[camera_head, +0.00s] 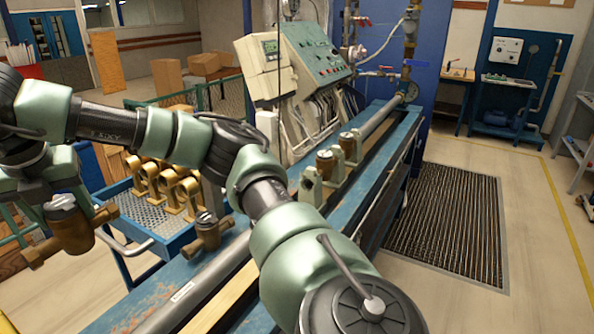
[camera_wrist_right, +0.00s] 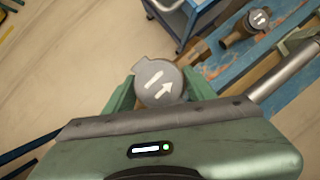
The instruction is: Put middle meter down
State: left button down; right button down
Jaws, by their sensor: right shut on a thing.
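My right gripper (camera_head: 62,192) is shut on a brass meter (camera_head: 68,230) with a grey cap. It holds the meter in the air at the left of the head view, beside the blue cart. In the right wrist view the green fingers (camera_wrist_right: 158,88) flank the meter's grey cap (camera_wrist_right: 157,80), which bears a white arrow. Another brass meter (camera_head: 207,236) rests on the near part of the blue bench; it also shows in the right wrist view (camera_wrist_right: 252,24). Two more brass meters (camera_head: 348,146) (camera_head: 326,164) sit farther along the bench. My left gripper is not in view.
The blue cart (camera_head: 150,238) holds several brass fittings (camera_head: 172,184). The blue bench (camera_head: 395,150) carries a long metal pipe and green clamps (camera_head: 310,186). A control console (camera_head: 312,58) stands behind it. My right arm crosses the bench in the head view.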

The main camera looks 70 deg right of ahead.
aim_at(76, 233)
jog(key=shift+w+d+r+m, duration=0.1)
jog(key=shift+r+m, duration=0.15)
jog(key=shift+m, duration=0.05)
jog(key=shift+f, duration=0.2)
notch_tip(76, 233, down, 5)
jog(key=shift+b, duration=0.35)
notch_tip(76, 233, down, 14)
jog(key=p, duration=0.2)
jog(key=shift+p, duration=0.35)
jog(key=shift+f, duration=0.35)
